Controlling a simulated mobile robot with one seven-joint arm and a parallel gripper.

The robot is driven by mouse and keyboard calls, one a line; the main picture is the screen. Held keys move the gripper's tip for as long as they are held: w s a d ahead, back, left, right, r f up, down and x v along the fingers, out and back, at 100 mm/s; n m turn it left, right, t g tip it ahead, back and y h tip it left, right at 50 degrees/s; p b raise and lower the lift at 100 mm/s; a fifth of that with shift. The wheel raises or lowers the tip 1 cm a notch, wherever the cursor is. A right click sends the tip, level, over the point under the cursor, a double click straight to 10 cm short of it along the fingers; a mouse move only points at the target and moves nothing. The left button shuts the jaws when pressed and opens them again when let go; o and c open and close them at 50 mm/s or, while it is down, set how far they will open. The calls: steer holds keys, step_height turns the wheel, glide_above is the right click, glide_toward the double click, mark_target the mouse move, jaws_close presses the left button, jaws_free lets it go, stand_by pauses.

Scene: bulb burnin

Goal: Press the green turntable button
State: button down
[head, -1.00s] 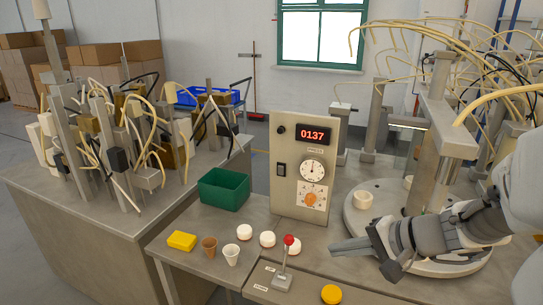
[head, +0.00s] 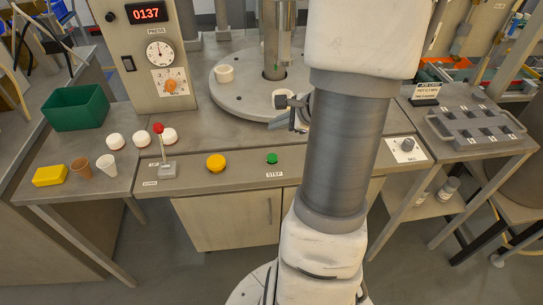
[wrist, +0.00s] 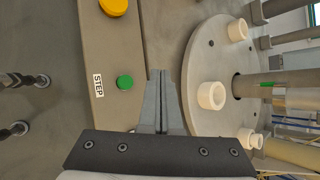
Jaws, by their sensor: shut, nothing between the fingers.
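The green button (head: 272,158) sits on the front strip of the bench above a "STEP" label, to the right of a yellow button (head: 216,162). In the wrist view the green button (wrist: 125,82) lies just left of my gripper (wrist: 157,72), beside its fingers and apart from them in the picture. The fingers are shut with nothing between them. The grey round turntable (head: 232,94) is behind the button; in the wrist view its plate (wrist: 203,55) is right of the fingers and carries white ring-shaped holders (wrist: 211,96). My arm hides most of the gripper in the head view.
A red-knobbed lever (head: 160,142) stands left of the yellow button. White domes (head: 115,141), a green bin (head: 80,112) and a yellow block (head: 50,176) are further left. A dial (head: 407,145) and a grey fixture (head: 478,126) are at right. Bench around the green button is clear.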

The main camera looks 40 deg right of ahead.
steer(key=shift+f, duration=0.1)
steer(key=b, duration=0.6)
glide_above(276, 158)
step_height(276, 158, down, 8)
steer(key=shift+r, duration=0.15)
steer(key=shift+f+b, duration=0.45)
steer(key=shift+b, duration=0.2)
steer(key=shift+f, duration=0.15)
stand_by(1.0)
steer(key=shift+f+b, duration=0.3)
steer(key=shift+b, duration=0.3)
